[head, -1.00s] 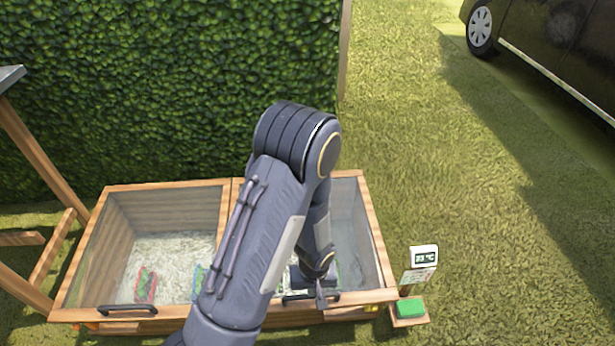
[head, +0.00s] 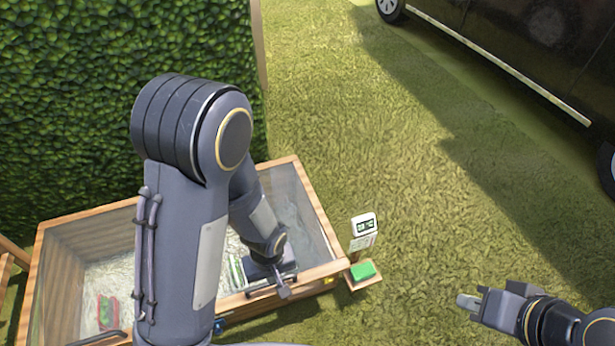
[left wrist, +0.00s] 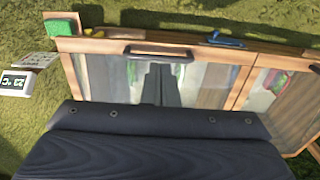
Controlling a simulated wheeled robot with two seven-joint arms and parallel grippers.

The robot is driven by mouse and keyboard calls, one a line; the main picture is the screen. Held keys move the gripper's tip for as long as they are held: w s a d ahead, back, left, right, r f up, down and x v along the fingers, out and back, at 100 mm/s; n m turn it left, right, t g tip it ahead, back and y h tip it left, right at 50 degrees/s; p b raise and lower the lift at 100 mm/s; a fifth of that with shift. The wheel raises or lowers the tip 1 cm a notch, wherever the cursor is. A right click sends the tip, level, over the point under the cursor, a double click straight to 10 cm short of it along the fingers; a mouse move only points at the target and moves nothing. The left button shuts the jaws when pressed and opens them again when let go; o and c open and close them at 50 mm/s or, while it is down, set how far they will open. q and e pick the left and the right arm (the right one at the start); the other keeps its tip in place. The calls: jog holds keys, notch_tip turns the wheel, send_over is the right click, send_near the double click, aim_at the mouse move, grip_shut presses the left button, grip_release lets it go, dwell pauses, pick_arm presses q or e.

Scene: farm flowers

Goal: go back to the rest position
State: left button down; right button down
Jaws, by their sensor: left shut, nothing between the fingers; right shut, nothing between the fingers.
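My left gripper (head: 281,287) is low over the front of the wooden box, by the handle of its right lid, mostly hidden by my own wrist. In the left wrist view its two dark fingers (left wrist: 161,86) are together with nothing between them, seen against the glass lid. Whether it touches the box I cannot tell. My right gripper (head: 469,302) is at the lower right of the head view, over the grass, shut and empty.
The glass-lidded wooden box (head: 312,196) stands by the hedge (head: 60,90). A thermometer display (head: 364,225) and a green block on a small shelf (head: 362,270) are at its right corner. A dark car (head: 500,40) is at the upper right. Open grass lies between.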

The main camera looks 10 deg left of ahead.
pick_arm(q)
jog(key=s+a+r+m+t+h, duration=0.2)
jog(key=s+a+r+t, duration=0.15)
jog(key=r, duration=0.85)
jog(key=s+a+r+m+t+h, duration=0.2)
jog(key=s+r, duration=0.3)
jog(key=r, duration=0.7)
notch_tip(320, 180, up, 22)
jog(key=p, duration=2.2)
jog(key=shift+s+d+r+m, duration=0.15)
jog(key=shift+s+m, duration=0.05)
jog(key=shift+m, duration=0.1)
